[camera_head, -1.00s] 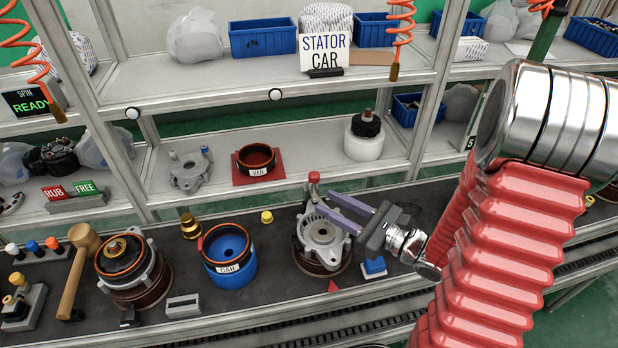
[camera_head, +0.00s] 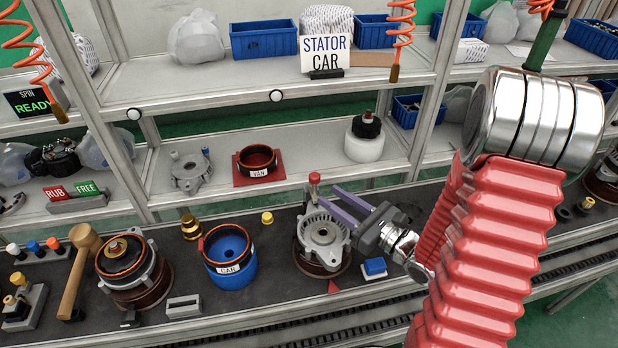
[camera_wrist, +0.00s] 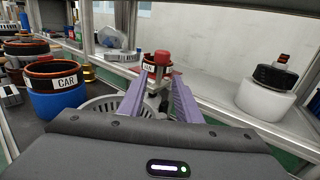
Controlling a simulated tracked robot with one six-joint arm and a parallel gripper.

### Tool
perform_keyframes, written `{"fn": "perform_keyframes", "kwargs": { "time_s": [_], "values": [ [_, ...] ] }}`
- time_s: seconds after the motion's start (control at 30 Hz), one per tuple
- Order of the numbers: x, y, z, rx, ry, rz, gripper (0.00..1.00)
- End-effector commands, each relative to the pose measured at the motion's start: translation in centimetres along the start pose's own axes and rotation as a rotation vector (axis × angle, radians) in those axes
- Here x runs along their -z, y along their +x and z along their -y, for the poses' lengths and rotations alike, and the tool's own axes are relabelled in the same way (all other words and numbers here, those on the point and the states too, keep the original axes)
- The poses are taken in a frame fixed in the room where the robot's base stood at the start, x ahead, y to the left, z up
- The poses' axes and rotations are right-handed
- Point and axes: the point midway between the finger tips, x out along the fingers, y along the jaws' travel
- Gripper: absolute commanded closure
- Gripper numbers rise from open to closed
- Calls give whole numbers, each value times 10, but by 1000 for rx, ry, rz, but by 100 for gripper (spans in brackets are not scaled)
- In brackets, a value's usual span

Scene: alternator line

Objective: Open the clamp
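The clamp shows as a red-knobbed handle (camera_head: 314,178) at the back edge of the grey alternator housing (camera_head: 322,236) on the bench. In the wrist view its red knob (camera_wrist: 162,57) lies ahead, between the lines of my two fingers. My gripper (camera_head: 327,194) has purple fingers spread apart with nothing between them. They reach over the housing from the right, with the tips close to the clamp handle. In the wrist view the fingertips (camera_wrist: 157,80) partly hide the clamp's lower part. I cannot tell whether they touch it.
A blue stator holder marked CAR (camera_head: 228,262) stands left of the housing, with a small yellow cap (camera_head: 267,217) between. Behind, the shelf holds a VAN stator (camera_head: 257,162) and a white-based pulley part (camera_head: 364,142).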

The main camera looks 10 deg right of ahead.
Motion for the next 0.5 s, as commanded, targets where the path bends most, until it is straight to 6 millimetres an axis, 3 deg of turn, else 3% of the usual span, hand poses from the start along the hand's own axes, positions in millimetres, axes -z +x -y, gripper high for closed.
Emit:
{"fn": "perform_keyframes", "kwargs": {
  "time_s": [0.5],
  "values": [
    [0, 61, -1, -3, 0, -1, 69]
  ]
}}
